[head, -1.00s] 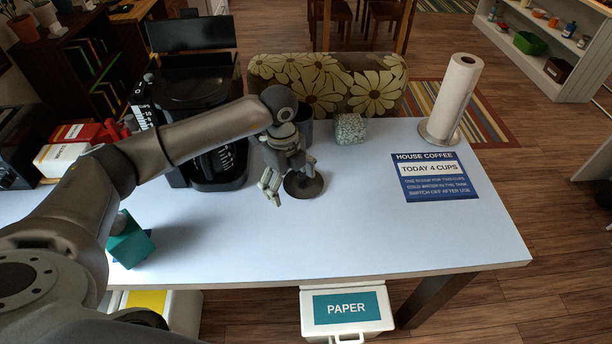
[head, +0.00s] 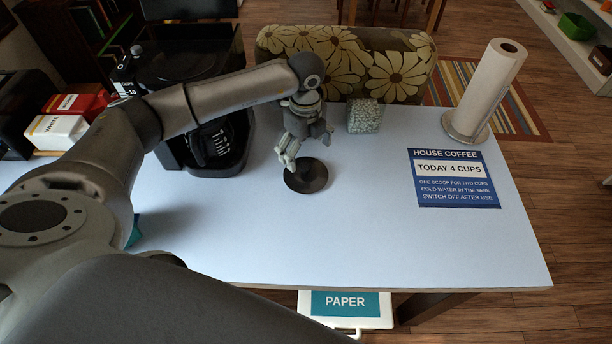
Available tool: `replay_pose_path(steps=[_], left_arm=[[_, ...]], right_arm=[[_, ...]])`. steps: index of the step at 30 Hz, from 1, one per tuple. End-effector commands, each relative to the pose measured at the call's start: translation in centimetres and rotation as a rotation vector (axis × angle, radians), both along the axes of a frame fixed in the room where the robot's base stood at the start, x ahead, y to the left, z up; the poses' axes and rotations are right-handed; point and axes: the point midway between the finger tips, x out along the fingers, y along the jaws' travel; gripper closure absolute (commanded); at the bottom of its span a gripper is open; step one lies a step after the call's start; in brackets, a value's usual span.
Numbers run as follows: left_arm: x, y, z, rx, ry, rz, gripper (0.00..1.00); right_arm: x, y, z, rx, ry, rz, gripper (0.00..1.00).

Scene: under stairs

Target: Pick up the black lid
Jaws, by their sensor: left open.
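The black lid (head: 308,178) is a dark round disc with a small raised middle. It lies flat on the pale table. My left gripper (head: 289,165) is open and hangs just over the lid's left rear edge, pointing down. I cannot tell whether its fingers touch the lid. My right gripper is not in view.
A black coffee machine (head: 190,75) stands behind my left arm. A speckled block (head: 363,116), a paper towel roll (head: 487,92) and a blue coffee sign (head: 455,179) are on the right. A flowered seat (head: 340,58) is behind the table. The front table area (head: 370,240) is clear.

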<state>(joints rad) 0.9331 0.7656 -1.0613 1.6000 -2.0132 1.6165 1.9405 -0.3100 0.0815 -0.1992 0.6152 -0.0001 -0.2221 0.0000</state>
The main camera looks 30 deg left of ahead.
Motion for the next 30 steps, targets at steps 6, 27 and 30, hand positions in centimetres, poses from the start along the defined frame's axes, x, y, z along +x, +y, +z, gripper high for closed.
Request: replay_pose_path(steps=[6,27,30], left_arm=[[0.1,0.0,-2.3,-0.002,-0.002,0.000,0.09],[-0.1,0.0,-7.3,0.000,-0.001,0.000,0.09],[-0.1,0.0,-7.3,0.000,-0.001,0.000,0.17]], right_arm=[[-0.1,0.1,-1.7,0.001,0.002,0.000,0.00],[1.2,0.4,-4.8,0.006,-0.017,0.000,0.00],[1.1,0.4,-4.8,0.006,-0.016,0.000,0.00]])
